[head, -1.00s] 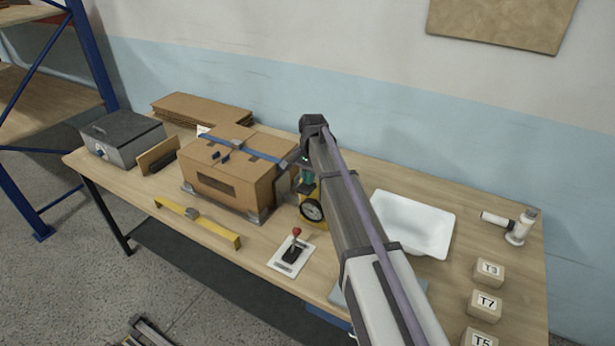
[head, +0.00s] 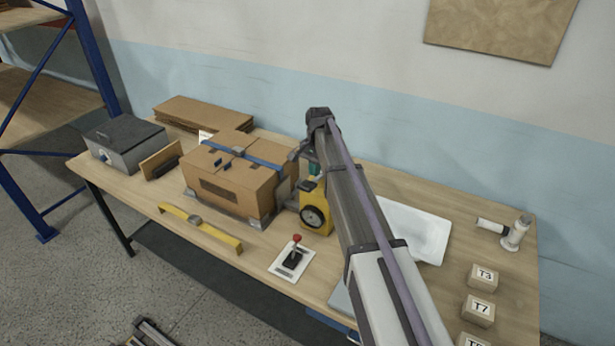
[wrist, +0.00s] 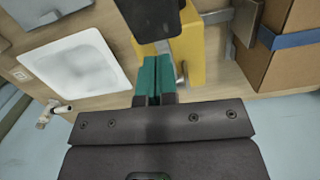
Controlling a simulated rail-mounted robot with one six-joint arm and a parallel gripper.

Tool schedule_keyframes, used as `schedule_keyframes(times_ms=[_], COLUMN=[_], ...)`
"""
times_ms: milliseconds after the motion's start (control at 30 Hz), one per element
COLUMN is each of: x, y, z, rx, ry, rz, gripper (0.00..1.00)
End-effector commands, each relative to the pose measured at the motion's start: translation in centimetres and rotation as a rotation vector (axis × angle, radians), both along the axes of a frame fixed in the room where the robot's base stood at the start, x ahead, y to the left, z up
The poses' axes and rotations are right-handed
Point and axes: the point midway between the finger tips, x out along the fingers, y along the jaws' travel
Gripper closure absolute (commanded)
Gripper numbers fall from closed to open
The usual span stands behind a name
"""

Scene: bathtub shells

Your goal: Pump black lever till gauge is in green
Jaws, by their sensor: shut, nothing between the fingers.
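The yellow pump body (head: 326,222) stands on the bench right of the strapped carton, with a round dark-rimmed gauge (head: 313,217) low on its front. The gauge's needle and coloured zones are too small to read. My gripper (head: 313,168) is just above the pump, partly hidden by my arm. In the wrist view, its teal fingers (wrist: 155,70) are shut together and empty. A dark flat piece, which looks like the black lever (wrist: 152,16), lies just beyond the fingertips over the yellow body (wrist: 190,45). I cannot tell whether the fingers touch it.
The strapped carton (head: 225,190) stands close on the pump's left. A white basin (head: 425,228) is on its right. A red-knobbed lever on a white plate (head: 285,270) sits in front. Labelled blocks (head: 482,278) stand at the right. Bench space in front of the carton holds a yellow bar (head: 205,232).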

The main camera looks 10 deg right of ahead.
Motion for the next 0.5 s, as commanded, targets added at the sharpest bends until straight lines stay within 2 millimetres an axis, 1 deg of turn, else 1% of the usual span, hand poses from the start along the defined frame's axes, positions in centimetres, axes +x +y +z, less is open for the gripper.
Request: schedule_keyframes(times_ms=[33, 100, 200, 333, 500], x=[0.1, 0.2, 0.4, 0.5, 0.5], y=[-0.1, -0.2, -0.4, -0.5, -0.6], z=[2.5, 4.2, 6.1, 7.3, 7.1], rx=[0.000, 0.000, -0.001, -0.001, -0.001], ry=[0.000, 0.000, -0.001, -0.001, -0.001], rz=[0.000, 0.000, 0.000, -0.001, -0.001], gripper=[1.00, 1.00, 1.00, 1.00, 1.00])
